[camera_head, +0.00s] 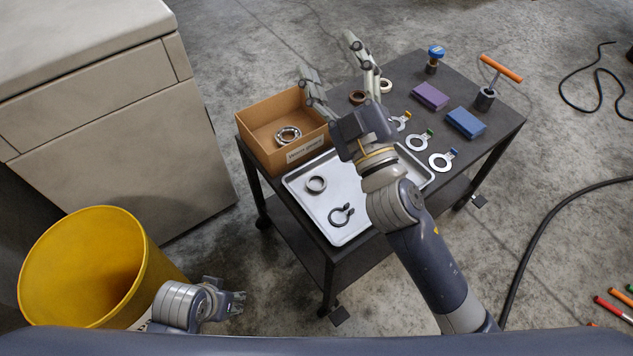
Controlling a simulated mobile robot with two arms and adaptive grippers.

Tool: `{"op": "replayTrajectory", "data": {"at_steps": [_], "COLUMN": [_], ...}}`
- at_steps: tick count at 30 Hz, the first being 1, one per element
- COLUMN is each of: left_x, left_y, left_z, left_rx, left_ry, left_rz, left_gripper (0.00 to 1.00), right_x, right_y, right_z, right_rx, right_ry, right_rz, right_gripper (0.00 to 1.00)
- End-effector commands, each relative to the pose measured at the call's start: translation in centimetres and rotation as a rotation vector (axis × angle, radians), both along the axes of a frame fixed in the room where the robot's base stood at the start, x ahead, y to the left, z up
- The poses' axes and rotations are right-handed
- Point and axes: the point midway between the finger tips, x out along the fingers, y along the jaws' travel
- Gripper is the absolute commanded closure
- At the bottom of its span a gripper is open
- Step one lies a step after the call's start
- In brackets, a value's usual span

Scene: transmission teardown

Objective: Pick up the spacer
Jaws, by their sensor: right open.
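A plain grey ring (316,184), which looks like the spacer, lies flat on the metal tray (349,236). A dark snap ring with two lugs (341,215) lies nearer on the same tray. My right gripper (327,54) is open, its two fingers spread and pointing away over the far side of the table, past the tray. I see nothing between its fingers. My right arm hides part of the tray's right side. My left gripper (237,303) is low at the left, beside the yellow bin and away from the table; its jaw state is unclear.
A cardboard box (257,153) with a bearing (288,135) stands left of the tray. The dark table (497,118) also bears a brown ring (357,97), a pale ring (385,86), tagged washers, purple and blue blocks and an orange-handled tool (486,98). A yellow bin (158,272) stands front left.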

Motion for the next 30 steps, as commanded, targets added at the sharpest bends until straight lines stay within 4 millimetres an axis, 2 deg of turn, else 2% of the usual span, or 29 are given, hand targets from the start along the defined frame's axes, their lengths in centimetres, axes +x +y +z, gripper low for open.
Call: {"op": "replayTrajectory", "data": {"at_steps": [1,3,5,7,9,11,14,15,17,18,20,21,24,27,30], "left_x": [0.0,0.0,0.0,0.0,0.0,0.0,0.0,0.0,0.0,0.0,0.0,0.0,0.0,0.0,0.0], "left_y": [0.0,0.0,0.0,0.0,0.0,0.0,0.0,0.0,0.0,0.0,0.0,0.0,0.0,0.0,0.0], "left_z": [0.0,0.0,0.0,0.0,0.0,0.0,0.0,0.0,0.0,0.0,0.0,0.0,0.0,0.0,0.0], "left_rx": [0.0,0.0,0.0,0.0,0.0,0.0,0.0,0.0,0.0,0.0,0.0,0.0,0.0,0.0,0.0], "left_ry": [0.0,0.0,0.0,0.0,0.0,0.0,0.0,0.0,0.0,0.0,0.0,0.0,0.0,0.0,0.0], "left_rz": [0.0,0.0,0.0,0.0,0.0,0.0,0.0,0.0,0.0,0.0,0.0,0.0,0.0,0.0,0.0], "left_gripper": [0.6,0.6,0.6,0.6,0.6,0.6,0.6,0.6,0.6,0.6,0.6,0.6,0.6,0.6,0.6], "right_x": [-0.9,-2.8,-4.8,-7.2,-9.6,-11.4,-13.4,-13.7,-13.8,-13.4,-12.4,-11.5,-8.5,-5.5,-3.4], "right_y": [2.9,6.8,10.1,13.6,16.7,18.8,20.9,21.1,20.9,20.3,18.8,17.4,13.1,8.5,5.0], "right_z": [2.3,4.5,5.5,5.5,4.3,2.5,-1.9,-4.0,-7.3,-9.5,-12.5,-14.4,-17.7,-19.1,-19.3], "right_rx": [-0.062,-0.156,-0.249,-0.37,-0.507,-0.637,-0.876,-0.982,-1.148,-1.265,-1.446,-1.569,-1.859,-2.1,-2.269], "right_ry": [-0.121,-0.277,-0.401,-0.533,-0.649,-0.736,-0.846,-0.877,-0.906,-0.914,-0.905,-0.888,-0.799,-0.675,-0.559], "right_rz": [0.078,0.191,0.293,0.413,0.537,0.644,0.818,0.886,0.984,1.045,1.13,1.182,1.279,1.333,1.358], "right_gripper": [0.36,0.36,0.36,0.36,0.36,0.36,0.36,0.36,0.36,0.36,0.36,0.36,0.36,0.36,0.36]}}
